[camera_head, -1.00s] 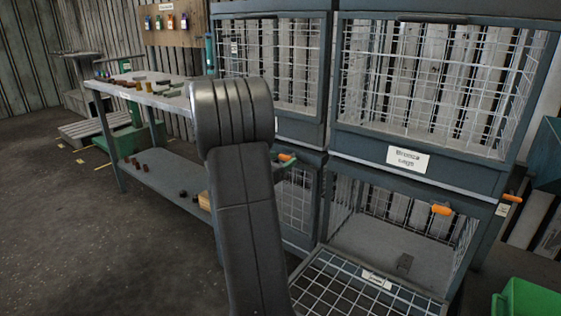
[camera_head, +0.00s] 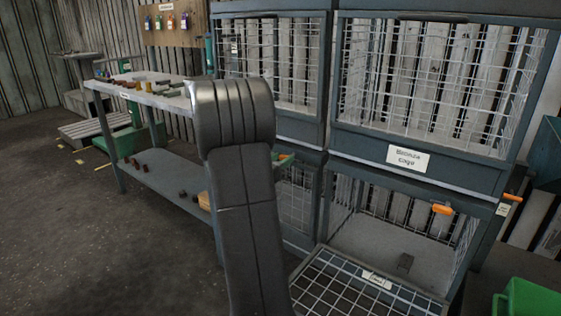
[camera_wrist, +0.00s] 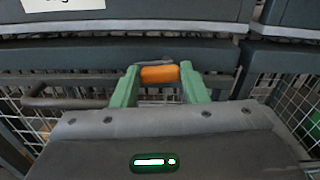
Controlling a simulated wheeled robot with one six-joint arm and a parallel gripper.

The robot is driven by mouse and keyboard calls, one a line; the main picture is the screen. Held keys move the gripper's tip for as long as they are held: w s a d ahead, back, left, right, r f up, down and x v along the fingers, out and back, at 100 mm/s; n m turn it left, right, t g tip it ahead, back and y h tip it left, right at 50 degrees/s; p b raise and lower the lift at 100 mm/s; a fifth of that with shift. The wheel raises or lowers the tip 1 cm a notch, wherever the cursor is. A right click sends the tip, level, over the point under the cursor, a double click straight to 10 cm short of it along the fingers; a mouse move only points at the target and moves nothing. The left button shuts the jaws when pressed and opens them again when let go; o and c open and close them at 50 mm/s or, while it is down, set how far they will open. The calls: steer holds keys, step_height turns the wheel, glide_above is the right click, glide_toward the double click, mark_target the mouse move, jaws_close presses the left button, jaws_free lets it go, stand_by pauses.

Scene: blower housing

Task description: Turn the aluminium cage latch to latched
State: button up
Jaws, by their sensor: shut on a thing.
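An orange latch handle (camera_wrist: 159,74) lies level across the front of a dark cage frame in the wrist view. My gripper (camera_wrist: 158,80) has its green fingers at the two ends of the handle and is shut on it. In the head view my gripper (camera_head: 291,163) shows behind my dark arm, with a bit of the orange handle (camera_head: 281,157) beside it, at the lower left cage (camera_head: 294,205). My arm hides much of that cage's front. The cage label (camera_wrist: 62,4) is cut off, so I cannot read its metal.
Another orange handle (camera_head: 442,209) is on that cage. The bronze cage (camera_head: 420,90) is above. A workbench (camera_head: 150,97) stands left, a green bin (camera_head: 527,299) right.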

steer(key=n+b, duration=0.1)
steer(key=n, duration=0.3)
steer(key=shift+f, duration=0.2)
steer(key=shift+s+d+f+n+p, duration=0.15)
steer(key=shift+n+p, duration=0.5)
steer(key=shift+n, duration=1.5)
steer(key=shift+w+a+f+n+p, duration=0.1)
steer(key=shift+n+p, duration=0.5)
steer(key=shift+n, duration=1.5)
steer(key=shift+s+d+f+n+p, duration=0.15)
steer(key=shift+n+p, duration=0.5)
steer(key=shift+n, duration=1.5)
steer(key=o, duration=1)
steer(key=shift+a, duration=0.15)
steer(key=p+v, duration=0.1)
steer(key=v, duration=1.2)
steer(key=shift+s+a, duration=0.15)
steer(key=shift+s, duration=0.15)
